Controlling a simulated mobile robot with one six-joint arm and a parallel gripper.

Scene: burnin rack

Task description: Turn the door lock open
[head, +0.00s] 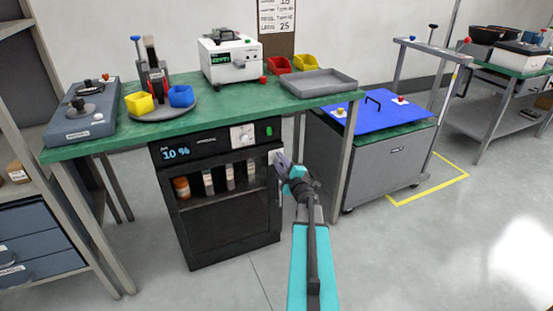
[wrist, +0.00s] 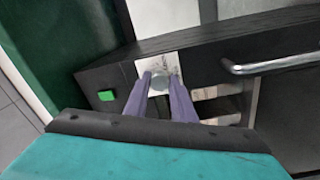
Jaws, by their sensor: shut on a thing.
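The black oven-like cabinet (head: 235,236) stands under the green bench, with its door closed. A round light-grey lock knob (wrist: 160,81) sits on a small white plate (wrist: 172,66) on the cabinet front. The plate also shows at the door's upper right in the head view (head: 273,156). My gripper (head: 281,163) is at this plate. In the wrist view its purple fingers (wrist: 164,90) are on either side of the knob, shut on it. The knob's turn angle cannot be told. The metal door handle (wrist: 270,66) is beside the plate in the wrist view.
A green button (wrist: 106,95) and a white dial panel (head: 242,136) are on the cabinet front. Bottles (head: 209,182) stand behind the door's window. A grey cart (head: 385,160) with a blue top stands right. The floor in front is clear.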

